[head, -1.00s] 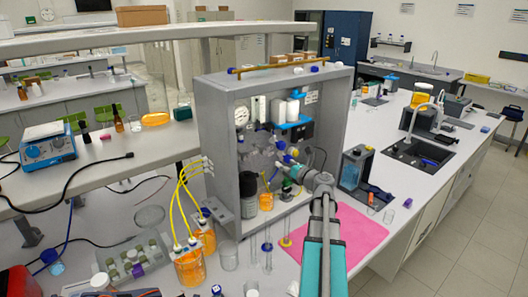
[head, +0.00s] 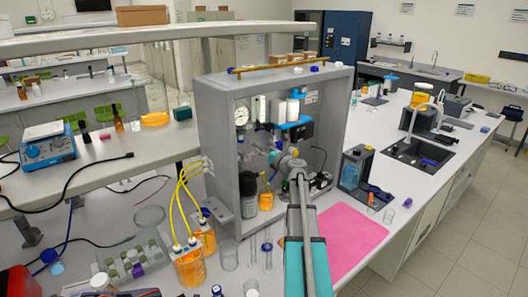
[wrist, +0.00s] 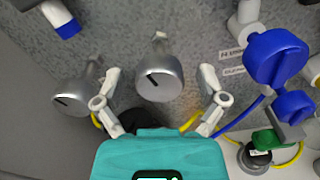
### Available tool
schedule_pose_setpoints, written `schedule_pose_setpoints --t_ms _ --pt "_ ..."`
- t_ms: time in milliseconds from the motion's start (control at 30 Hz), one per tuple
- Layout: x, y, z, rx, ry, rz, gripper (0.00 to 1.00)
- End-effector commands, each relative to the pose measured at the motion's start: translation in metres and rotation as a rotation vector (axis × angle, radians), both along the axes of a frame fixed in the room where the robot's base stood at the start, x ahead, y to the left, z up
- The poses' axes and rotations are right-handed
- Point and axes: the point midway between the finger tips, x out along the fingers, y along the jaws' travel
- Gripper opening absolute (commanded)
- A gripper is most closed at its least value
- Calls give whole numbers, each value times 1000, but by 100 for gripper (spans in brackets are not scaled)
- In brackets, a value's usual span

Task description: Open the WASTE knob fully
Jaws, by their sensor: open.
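My gripper (wrist: 159,84) is open, with a pale finger on either side of a silver knob (wrist: 160,80) in the wrist view. The knob has a dark mark on its face and shows no clear contact with the fingers. A second silver knob (wrist: 74,96) is at the left, outside the left finger. I cannot tell which knob is WASTE; no such label is readable. In the head view my gripper (head: 285,158) reaches into the grey rig frame (head: 222,140) and hides the knobs behind it.
A large blue knob (wrist: 278,58) and small printed labels (wrist: 232,56) are right of the gripper. A green part (wrist: 265,140) and yellow and blue tubes are lower.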

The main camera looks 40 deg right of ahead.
Motion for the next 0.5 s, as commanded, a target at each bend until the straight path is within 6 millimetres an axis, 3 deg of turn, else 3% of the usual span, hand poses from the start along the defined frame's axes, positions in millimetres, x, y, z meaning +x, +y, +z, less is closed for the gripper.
schedule_pose_setpoints --t_ms 400,500 --pt "5 0 0 0 0 0 91" --pt "5 0 0 0 0 0 72"
